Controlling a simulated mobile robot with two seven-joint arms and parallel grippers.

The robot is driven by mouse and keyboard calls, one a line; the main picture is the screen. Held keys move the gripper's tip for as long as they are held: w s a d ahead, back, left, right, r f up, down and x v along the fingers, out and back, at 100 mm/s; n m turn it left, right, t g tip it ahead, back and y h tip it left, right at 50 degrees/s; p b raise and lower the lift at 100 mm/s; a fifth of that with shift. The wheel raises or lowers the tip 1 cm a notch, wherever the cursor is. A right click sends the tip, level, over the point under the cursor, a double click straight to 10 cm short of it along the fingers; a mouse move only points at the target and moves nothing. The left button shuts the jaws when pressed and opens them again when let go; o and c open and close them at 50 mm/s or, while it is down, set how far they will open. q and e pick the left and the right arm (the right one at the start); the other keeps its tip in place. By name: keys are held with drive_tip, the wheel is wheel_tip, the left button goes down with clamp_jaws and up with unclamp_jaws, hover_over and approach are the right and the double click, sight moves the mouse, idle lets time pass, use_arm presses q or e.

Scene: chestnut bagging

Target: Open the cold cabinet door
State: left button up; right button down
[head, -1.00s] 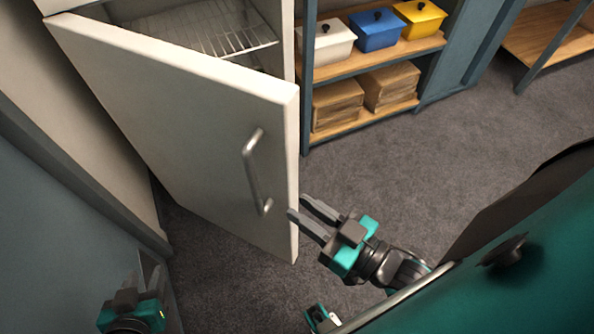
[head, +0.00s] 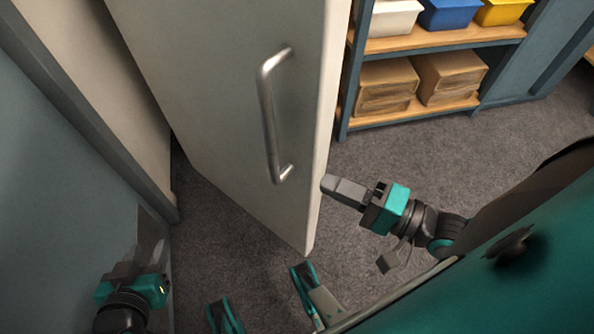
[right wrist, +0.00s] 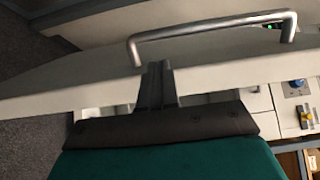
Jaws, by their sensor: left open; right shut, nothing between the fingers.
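The white cold cabinet door (head: 230,120) stands ajar, swung out towards me, in the head view. Its metal bar handle (head: 268,115) is on the outer face near the free edge. My right gripper (head: 327,185) is shut and empty, with its fingertips close to the door's free edge, right of the handle; I cannot tell whether they touch. In the right wrist view the shut fingers (right wrist: 156,68) overlap the door's edge (right wrist: 60,88), with the handle (right wrist: 212,27) just beyond. My left gripper (head: 148,245) is open and empty at the lower left, away from the door.
A shelf unit (head: 430,42) right of the cabinet holds white, blue and yellow bins and brown stacks (head: 450,75). A grey-blue panel (head: 60,200) stands close on the left. Carpet floor (head: 400,150) is free between the door, the shelf and my body.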

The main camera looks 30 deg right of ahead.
drive_tip(key=b, duration=0.1)
hover_over(298, 172)
drive_tip(key=s+a, duration=0.1)
drive_tip(key=s, duration=0.2)
drive_tip(key=shift+w+a, duration=0.15)
use_arm(q)
drive_tip(key=shift+s+f, duration=0.2)
drive_tip(key=shift+f, duration=0.7)
